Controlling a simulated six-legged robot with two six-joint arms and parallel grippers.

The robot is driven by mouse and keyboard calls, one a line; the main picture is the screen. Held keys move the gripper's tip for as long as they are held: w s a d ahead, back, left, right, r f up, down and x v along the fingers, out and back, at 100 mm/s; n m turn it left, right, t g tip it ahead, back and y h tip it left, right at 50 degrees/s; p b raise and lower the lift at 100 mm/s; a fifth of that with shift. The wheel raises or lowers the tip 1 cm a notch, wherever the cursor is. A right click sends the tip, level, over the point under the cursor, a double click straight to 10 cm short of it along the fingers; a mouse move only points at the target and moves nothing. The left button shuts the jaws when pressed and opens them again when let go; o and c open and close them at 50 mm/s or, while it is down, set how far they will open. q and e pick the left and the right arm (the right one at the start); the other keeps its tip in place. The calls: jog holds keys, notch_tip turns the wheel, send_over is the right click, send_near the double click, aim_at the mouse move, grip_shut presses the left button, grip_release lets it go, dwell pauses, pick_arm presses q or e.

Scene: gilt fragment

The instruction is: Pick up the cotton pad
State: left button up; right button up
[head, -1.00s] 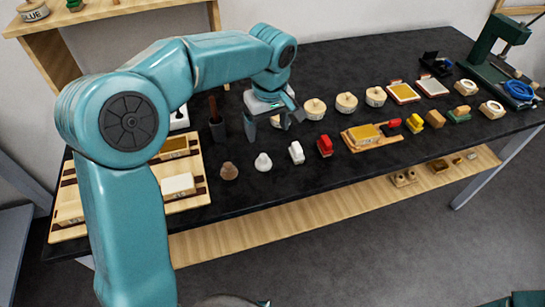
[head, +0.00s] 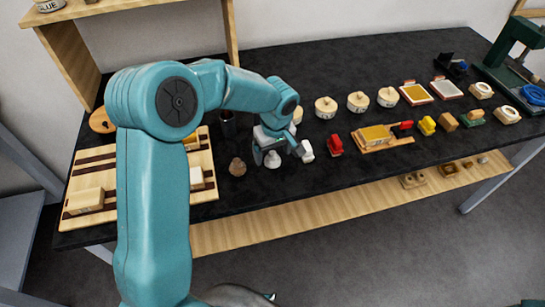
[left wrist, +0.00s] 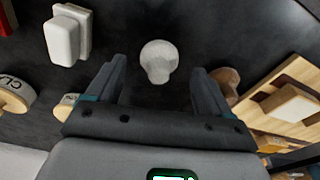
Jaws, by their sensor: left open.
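The cotton pad looks to be the small white knobbed piece (head: 273,160) near the front edge of the black bench, left of centre in the head view. My left gripper (head: 278,150) is open and pointed down over it, with nothing held. In the left wrist view the white pad (left wrist: 158,58) shows between the two spread finger tips (left wrist: 159,68), a little beyond them. Whether the fingers are level with it I cannot tell. My right gripper is in neither view.
A brown knobbed piece (head: 237,167) stands close left of the pad. A white block (head: 307,150) is close on the right, then a red one (head: 335,145). A wooden striped board (head: 207,186) lies at the left. Round lidded containers (head: 326,107) stand behind.

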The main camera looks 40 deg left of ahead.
aim_at(272, 153)
pick_arm(q)
notch_tip(272, 153, down, 2)
jog(key=shift+w+a+f, duration=0.15)
jog(key=shift+f, duration=0.05)
jog(key=c, duration=1.1)
jog(key=shift+r, duration=0.2)
notch_tip(272, 153, up, 20)
jog(key=shift+f, duration=0.1)
